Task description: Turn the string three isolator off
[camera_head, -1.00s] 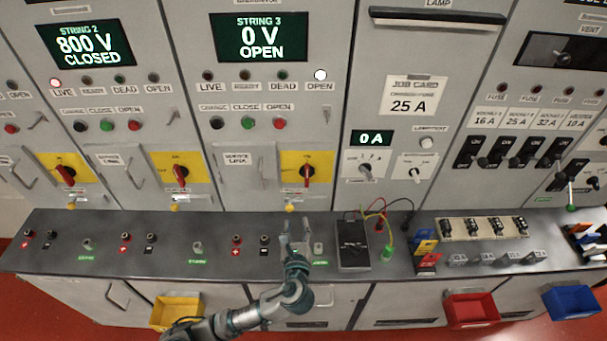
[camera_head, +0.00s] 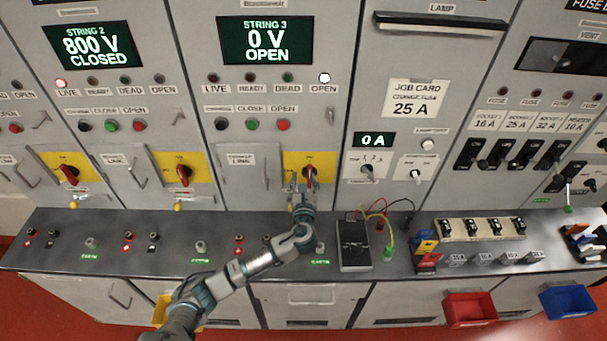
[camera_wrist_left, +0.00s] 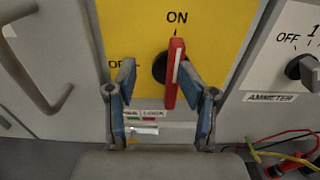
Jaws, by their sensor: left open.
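The string three isolator (camera_head: 310,170) is a red rotary handle on a yellow plate below the STRING 3 display (camera_head: 266,40), which reads 0 V OPEN. In the left wrist view the red handle (camera_wrist_left: 174,75) stands nearly upright, pointing to ON; the OFF mark is to its left, partly hidden by a finger. My left gripper (camera_head: 301,184) is open just in front of the handle. In the left wrist view its fingers (camera_wrist_left: 156,82) are spread, the right one close beside the handle's lower part; I cannot tell whether it touches. My right gripper is not in view.
A handheld meter (camera_head: 353,243) with leads lies on the grey bench (camera_head: 130,275) right of my arm. The ammeter knob (camera_wrist_left: 302,68) is right of the yellow plate. A cabinet handle (camera_wrist_left: 45,90) is at its left. The string two isolator (camera_head: 184,174) stands further left.

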